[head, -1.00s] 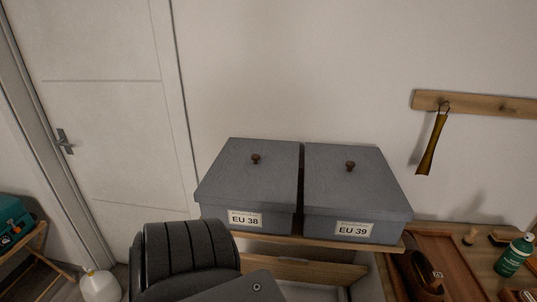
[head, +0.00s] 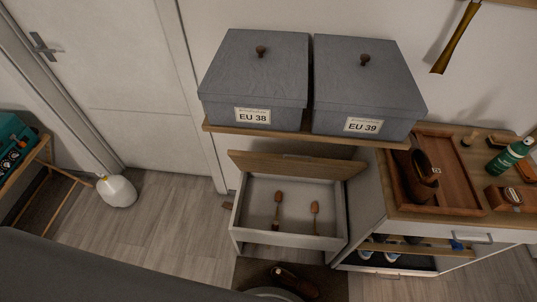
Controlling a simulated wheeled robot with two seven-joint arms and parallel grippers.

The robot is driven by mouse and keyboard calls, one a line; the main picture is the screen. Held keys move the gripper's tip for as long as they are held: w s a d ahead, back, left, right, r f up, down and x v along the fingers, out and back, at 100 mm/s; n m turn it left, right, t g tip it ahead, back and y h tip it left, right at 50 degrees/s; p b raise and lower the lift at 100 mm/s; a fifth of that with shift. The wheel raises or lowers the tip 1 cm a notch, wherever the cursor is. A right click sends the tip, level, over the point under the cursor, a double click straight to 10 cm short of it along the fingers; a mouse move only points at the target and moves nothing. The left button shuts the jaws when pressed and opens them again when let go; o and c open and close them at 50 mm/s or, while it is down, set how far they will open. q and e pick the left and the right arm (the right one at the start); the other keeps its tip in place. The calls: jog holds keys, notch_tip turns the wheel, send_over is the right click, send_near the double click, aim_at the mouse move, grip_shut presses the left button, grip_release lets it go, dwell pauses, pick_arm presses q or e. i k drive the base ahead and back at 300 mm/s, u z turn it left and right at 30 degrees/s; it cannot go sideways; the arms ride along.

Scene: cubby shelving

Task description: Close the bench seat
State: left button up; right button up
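The bench (head: 289,243) is a white open-topped box in the middle of the head view. Its wooden seat (head: 290,165) is raised and leans at the back of the box, under a wooden shelf. Inside the box lie two small brown-headed items with handles, perhaps brushes (head: 278,197) (head: 315,208). Neither of my grippers shows in the head view. A dark grey part of mine fills the lower left corner.
Two grey lidded boxes, EU 38 (head: 257,80) and EU 39 (head: 362,88), stand on the wooden shelf (head: 280,131) above the bench. A cabinet (head: 371,220) stands close at right. A brown shoe (head: 294,281) lies on a dark mat in front.

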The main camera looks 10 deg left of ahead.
aim_at(284, 164)
jog(key=z, duration=2.35)
jog(key=k, duration=0.9)
jog(key=u, duration=1.25)
